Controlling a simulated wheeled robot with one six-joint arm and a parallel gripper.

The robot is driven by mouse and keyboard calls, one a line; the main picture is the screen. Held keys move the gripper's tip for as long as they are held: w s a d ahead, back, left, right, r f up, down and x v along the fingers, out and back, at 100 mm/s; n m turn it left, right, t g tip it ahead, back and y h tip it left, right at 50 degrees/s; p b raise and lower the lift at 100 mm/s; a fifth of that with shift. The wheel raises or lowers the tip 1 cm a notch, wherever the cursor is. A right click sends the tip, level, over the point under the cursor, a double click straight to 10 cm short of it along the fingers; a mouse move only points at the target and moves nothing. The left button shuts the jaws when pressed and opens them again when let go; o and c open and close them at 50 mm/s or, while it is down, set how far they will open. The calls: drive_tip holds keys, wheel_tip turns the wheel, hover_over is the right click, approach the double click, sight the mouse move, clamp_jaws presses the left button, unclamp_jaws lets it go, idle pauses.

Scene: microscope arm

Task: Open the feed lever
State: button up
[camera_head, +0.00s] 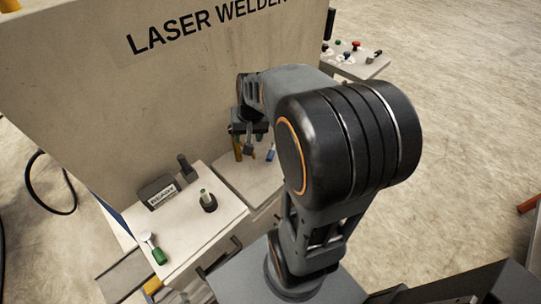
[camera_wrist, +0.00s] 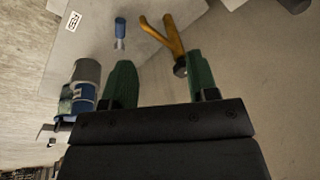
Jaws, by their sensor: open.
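My gripper (camera_wrist: 160,78) is open, its two green fingers apart with nothing held between them. In the head view my gripper (camera_head: 248,130) hangs over the right part of the bench, close to the LASER WELDER panel, partly hidden by my arm. A yellow forked part (camera_wrist: 172,38) with a dark round end lies just beyond the right finger; its yellow also shows in the head view (camera_head: 237,147). A small blue part (camera_wrist: 120,32) stands beyond the left finger. I cannot tell for certain which part is the feed lever.
A grey and blue cylinder (camera_wrist: 80,88) is close left of the left finger. A white label (camera_wrist: 75,21) is too small to read surely. In the head view, a READY sign (camera_head: 163,196), a green-topped lever (camera_head: 207,201) and a green-ended part (camera_head: 159,256) stand on the left bench.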

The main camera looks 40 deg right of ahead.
sight(270, 157)
drive_tip(key=w+d+f+m+y, duration=0.1)
drive_tip(key=d+f+m, duration=0.2)
drive_tip(key=d+f, duration=0.25)
drive_tip(key=w+d+f+m, duration=0.2)
drive_tip(key=d+f, duration=0.3)
drive_tip(key=d, duration=0.2)
drive_tip(key=shift+g, duration=0.3)
drive_tip(key=f, duration=0.4)
drive_tip(key=w+f, duration=0.1)
drive_tip(key=f, duration=0.3)
drive_tip(key=a+f, duration=0.1)
drive_tip(key=f, duration=0.4)
drive_tip(key=shift+w+a, duration=0.1)
drive_tip(key=shift+w, duration=0.2)
drive_tip(key=shift+c, duration=0.5)
clamp_jaws()
